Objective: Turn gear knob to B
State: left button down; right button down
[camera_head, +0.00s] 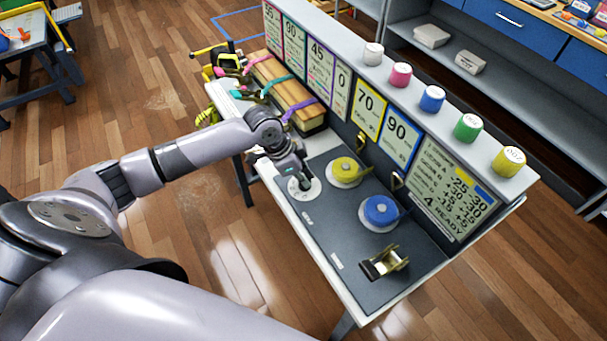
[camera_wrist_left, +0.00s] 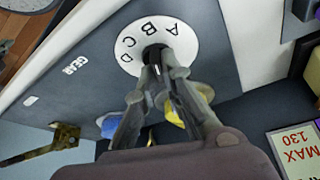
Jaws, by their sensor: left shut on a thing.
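The gear knob (camera_wrist_left: 152,52) is a small black knob at the middle of a round white dial (camera_wrist_left: 187,46) in the left wrist view. The dial carries the letters A, B, C and D, with the word GEAR beside it. My left gripper (camera_wrist_left: 159,74) is shut on the knob, its fingers on either side of it. The fingers partly cover the knob, and I cannot tell which letter it points to. In the head view my left gripper (camera_head: 303,184) reaches down onto the white dial (camera_head: 314,191) at the near left of the dark panel. My right gripper is not in view.
A yellow strap roll (camera_head: 346,171) and a blue one (camera_head: 381,211) sit on the panel beside the dial. A metal ratchet buckle (camera_head: 385,262) is at its near right end. A sign board (camera_head: 340,84) stands behind, with several coloured rolls on its ledge. Strapped wooden planks (camera_head: 283,86) lie at the far left.

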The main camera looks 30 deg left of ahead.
pick_arm(q)
jog(key=shift+d+f, duration=0.1)
jog(key=shift+f, duration=0.05)
jog(key=c, duration=1.7)
grip_release()
jog(key=v, duration=1.2)
jog(key=shift+w, duration=0.15)
